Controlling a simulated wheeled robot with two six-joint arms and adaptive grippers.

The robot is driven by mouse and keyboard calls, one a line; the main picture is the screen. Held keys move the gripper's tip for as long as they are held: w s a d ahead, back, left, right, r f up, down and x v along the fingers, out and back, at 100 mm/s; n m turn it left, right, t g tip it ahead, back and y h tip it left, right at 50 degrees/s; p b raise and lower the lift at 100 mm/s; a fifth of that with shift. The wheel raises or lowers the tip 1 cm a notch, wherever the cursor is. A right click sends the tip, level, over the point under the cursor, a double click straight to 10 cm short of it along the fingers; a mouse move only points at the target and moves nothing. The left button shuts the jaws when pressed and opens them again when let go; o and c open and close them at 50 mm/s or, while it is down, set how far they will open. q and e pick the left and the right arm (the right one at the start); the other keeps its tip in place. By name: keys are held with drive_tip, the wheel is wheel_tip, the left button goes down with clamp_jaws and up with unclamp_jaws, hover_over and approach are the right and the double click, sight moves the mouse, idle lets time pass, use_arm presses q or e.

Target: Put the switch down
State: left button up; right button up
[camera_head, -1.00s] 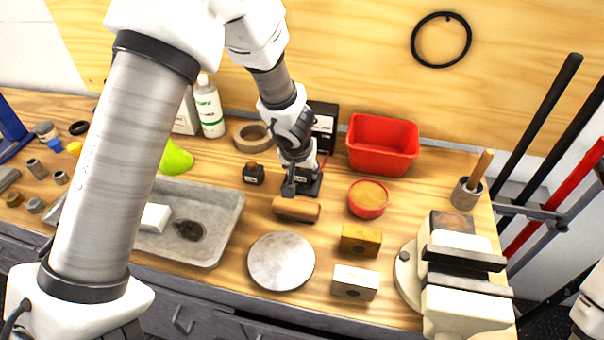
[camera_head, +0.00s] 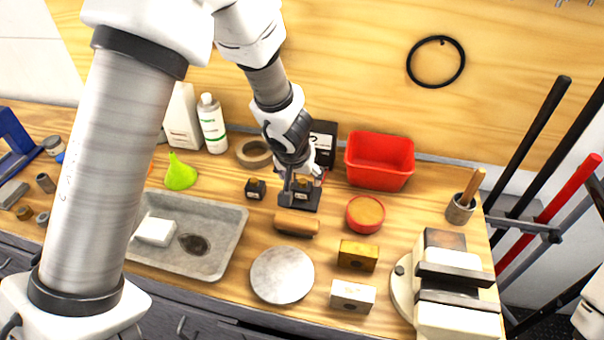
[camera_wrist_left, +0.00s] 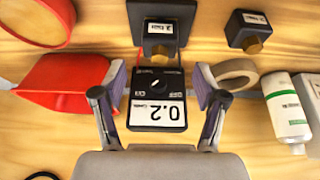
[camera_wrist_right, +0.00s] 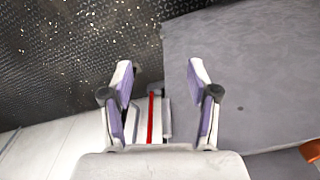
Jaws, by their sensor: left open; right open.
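The fingers are open, with a gap on each side of the box. In the head view my left gripper (camera_head: 297,188) is low over the back of the bench and partly hides a black box with a white label (camera_head: 324,130). My right gripper (camera_wrist_right: 160,85) is open and empty, over the floor beside a grey surface.
A black plate with a brass-topped piece (camera_wrist_left: 134,33) and a small brass-knobbed block (camera_wrist_left: 240,32) are close by. A red bin (camera_head: 380,165), tape roll (camera_head: 253,153) and bottle (camera_head: 212,127) flank the gripper. A vise (camera_head: 445,285) stands at the bench's right end.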

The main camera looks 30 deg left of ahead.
use_arm(q)
drive_tip(key=p+v, duration=0.2)
drive_tip(key=v, duration=0.3)
drive_tip(key=shift+s+r, duration=0.1)
drive_tip(key=shift+r, duration=0.05)
use_arm(e)
wheel_tip(320, 180, up, 3)
drive_tip(key=shift+r, duration=0.2)
